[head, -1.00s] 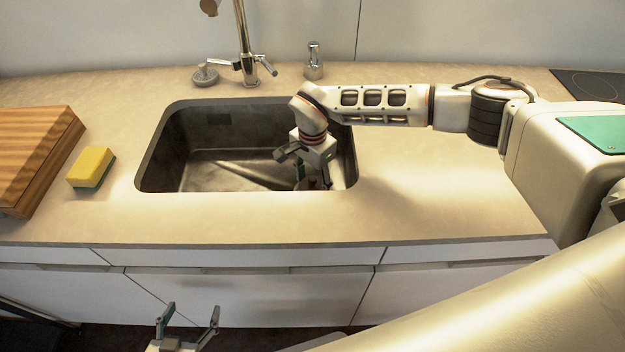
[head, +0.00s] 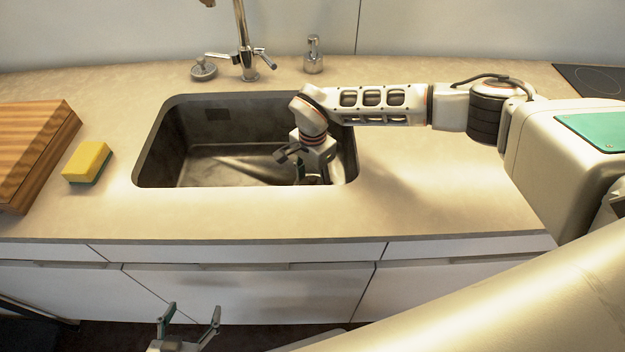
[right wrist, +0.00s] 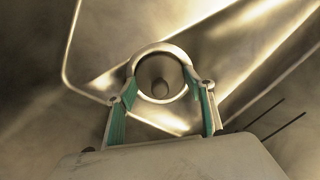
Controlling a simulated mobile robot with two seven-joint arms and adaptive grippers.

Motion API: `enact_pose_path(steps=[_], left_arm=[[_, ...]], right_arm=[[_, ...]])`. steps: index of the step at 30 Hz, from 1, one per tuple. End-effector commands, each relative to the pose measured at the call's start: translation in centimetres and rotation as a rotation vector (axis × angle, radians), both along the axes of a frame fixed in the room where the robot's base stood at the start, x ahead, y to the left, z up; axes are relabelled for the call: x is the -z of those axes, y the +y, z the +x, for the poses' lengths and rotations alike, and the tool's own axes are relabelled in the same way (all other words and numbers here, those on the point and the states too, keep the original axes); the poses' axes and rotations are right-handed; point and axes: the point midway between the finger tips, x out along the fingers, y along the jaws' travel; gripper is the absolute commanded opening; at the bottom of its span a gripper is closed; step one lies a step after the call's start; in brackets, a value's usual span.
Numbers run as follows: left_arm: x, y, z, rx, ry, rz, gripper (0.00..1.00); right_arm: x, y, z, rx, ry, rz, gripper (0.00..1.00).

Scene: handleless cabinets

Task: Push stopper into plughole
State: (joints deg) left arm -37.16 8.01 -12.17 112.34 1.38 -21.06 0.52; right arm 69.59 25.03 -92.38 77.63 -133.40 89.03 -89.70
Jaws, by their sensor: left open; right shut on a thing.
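My right gripper (head: 303,178) reaches down into the dark sink (head: 240,160) at its front right; the sink rim hides part of it. In the right wrist view its green-padded fingers (right wrist: 162,92) are closed on either side of a round metal ring, which looks like the stopper (right wrist: 160,49), with a small round knob in its middle. The plughole cannot be made out. A round metal piece with a knob (head: 203,71) sits on the counter left of the faucet. My left gripper (head: 190,318) is open and empty, low in front of the cabinets.
The faucet (head: 246,60) and a soap dispenser (head: 314,58) stand behind the sink. A yellow-green sponge (head: 86,161) and a wooden board (head: 32,150) lie to the left. A cooktop (head: 594,80) is at the far right. The counter right of the sink is partly clear.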

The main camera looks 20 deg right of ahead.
Motion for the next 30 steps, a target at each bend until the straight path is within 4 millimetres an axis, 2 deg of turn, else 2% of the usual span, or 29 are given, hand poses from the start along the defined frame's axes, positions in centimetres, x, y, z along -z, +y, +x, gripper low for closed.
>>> enact_pose_path(steps=[1, 3, 12, 16, 20, 30], left_arm=[[0.1, 0.0, 0.0, 0.0, 0.001, 0.0, 0.68], [0.0, 0.0, 0.0, 0.0, 0.0, 0.0, 0.68], [0.0, 0.0, -0.1, 0.0, 0.0, 0.0, 0.68], [0.0, 0.0, 0.0, 0.001, 0.0, 0.001, 0.68], [0.0, 0.0, 0.0, 0.001, 0.0, 0.001, 0.68], [0.0, 0.0, 0.0, 0.0, -0.001, 0.0, 0.68]], right_arm=[[0.2, 0.0, 0.0, -0.001, 0.0, -0.001, 0.58], [0.2, 0.0, 0.0, -0.001, 0.0, -0.001, 0.72], [0.1, 0.0, 0.0, -0.001, 0.0, 0.0, 0.72], [-0.5, 0.0, 0.1, -0.002, -0.002, 0.0, 0.72], [-2.3, 0.0, 0.1, -0.003, -0.003, 0.001, 0.72], [-9.1, 0.0, 0.1, -0.003, -0.004, -0.001, 0.72]])
